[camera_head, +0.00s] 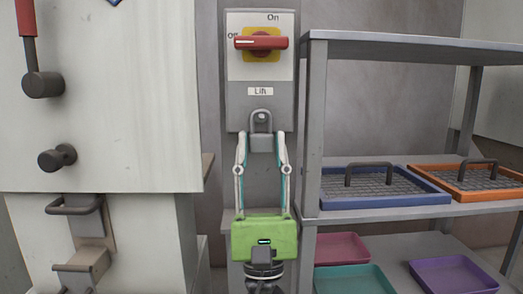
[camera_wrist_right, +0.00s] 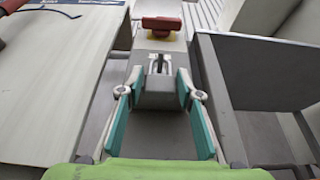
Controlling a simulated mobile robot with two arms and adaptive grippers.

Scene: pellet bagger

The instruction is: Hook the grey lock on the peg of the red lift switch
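The red lift switch (camera_head: 261,42) sits on a yellow plate on a grey panel, its handle level, with a "Lift" label below. It also shows in the wrist view (camera_wrist_right: 161,25). The grey lock (camera_head: 261,143) is upright at the panel's lower edge, shackle up; its body also shows in the wrist view (camera_wrist_right: 158,94). My right gripper (camera_head: 262,140) comes up from below, its fingertips closed on both sides of the lock's body. The shackle overlaps the panel bottom; I cannot tell whether it is around the peg. My left gripper is out of view.
A grey shelf (camera_head: 410,46) stands close on the right, with blue (camera_head: 380,201) and orange (camera_head: 470,190) trays on its middle board. Pink, teal and purple trays lie below. A pale machine (camera_head: 110,120) with dark knobs and a handle is on the left.

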